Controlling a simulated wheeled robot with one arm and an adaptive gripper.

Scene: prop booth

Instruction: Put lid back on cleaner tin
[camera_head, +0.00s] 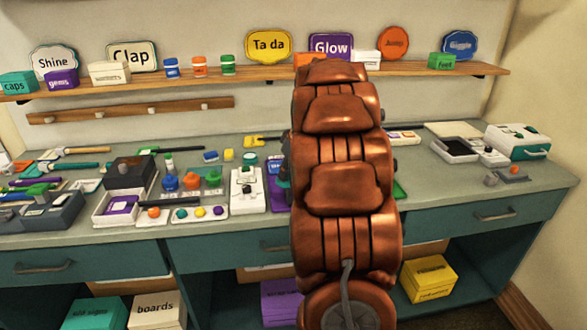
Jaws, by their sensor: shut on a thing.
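My copper-coloured arm reaches over the middle of the counter and covers much of what lies behind it. My gripper is hidden behind the arm. I cannot pick out the cleaner tin or its lid with certainty. A small round teal item (249,157) lies on the counter left of my arm, too small to identify.
The counter (440,205) holds a white device (247,190), a palette tray (200,213), a dark box (130,173) and several brushes to the left. A black-topped tray (455,150) and a white-and-teal case (518,142) stand right. The front right counter is mostly clear.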

